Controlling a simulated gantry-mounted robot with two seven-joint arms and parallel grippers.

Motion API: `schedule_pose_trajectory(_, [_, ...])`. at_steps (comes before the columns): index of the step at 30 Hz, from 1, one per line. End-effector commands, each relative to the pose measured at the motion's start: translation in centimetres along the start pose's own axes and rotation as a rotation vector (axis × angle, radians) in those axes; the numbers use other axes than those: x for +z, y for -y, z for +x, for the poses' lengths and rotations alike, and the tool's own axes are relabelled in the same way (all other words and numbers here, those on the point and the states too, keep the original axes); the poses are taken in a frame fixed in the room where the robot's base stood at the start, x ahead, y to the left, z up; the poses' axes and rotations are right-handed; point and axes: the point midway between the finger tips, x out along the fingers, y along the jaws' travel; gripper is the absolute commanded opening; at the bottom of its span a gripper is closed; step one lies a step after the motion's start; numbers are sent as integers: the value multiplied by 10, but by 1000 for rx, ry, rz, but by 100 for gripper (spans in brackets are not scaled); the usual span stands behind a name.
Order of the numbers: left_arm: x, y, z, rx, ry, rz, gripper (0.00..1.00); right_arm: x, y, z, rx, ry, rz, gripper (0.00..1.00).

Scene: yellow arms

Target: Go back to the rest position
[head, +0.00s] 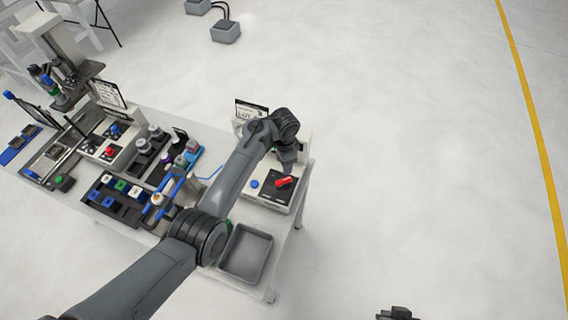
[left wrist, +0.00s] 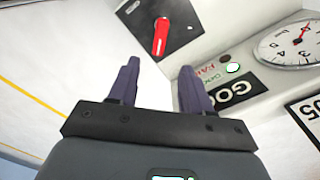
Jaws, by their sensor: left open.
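My left arm reaches from the lower left across the table in the head view. My left gripper (head: 288,160) hangs over the tester at the table's right end, just above its red switch (head: 284,182). In the left wrist view the two fingers of the left gripper (left wrist: 157,78) stand apart with nothing between them. The red switch also shows in the left wrist view (left wrist: 160,38), beyond the fingertips and apart from them. A dark part, apparently my right gripper (head: 398,314), shows at the bottom edge of the head view; its fingers cannot be made out.
An empty grey tray (head: 246,253) lies close to my left arm. Fixtures and small parts crowd the table's left side. The floor at right is clear.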

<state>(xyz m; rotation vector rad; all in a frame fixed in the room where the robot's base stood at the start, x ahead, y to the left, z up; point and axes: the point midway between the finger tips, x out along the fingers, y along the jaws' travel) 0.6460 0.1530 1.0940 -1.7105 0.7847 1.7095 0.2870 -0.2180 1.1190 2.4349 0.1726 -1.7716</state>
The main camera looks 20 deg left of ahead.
Motion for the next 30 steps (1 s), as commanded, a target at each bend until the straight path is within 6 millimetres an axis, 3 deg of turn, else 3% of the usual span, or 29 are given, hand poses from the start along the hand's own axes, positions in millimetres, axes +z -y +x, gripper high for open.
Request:
schedule_pose_trajectory(11, [1, 0, 1, 0, 0, -2, 49, 0, 0, 0, 0, 0, 0, 0])
schedule_pose_trajectory(17, [17, -5, 12, -14, -7, -54, 49, -2, 0, -6, 0, 1, 0, 0])
schedule_pose_trajectory(23, [64, -26, 31, -57, -34, -191, 49, -7, -1, -21, 0, 1, -1, 0])
schedule_pose_trajectory(30, [143, -82, 28, -118, -94, -381, 49, -13, -2, -41, 1, 0, -1, 0])
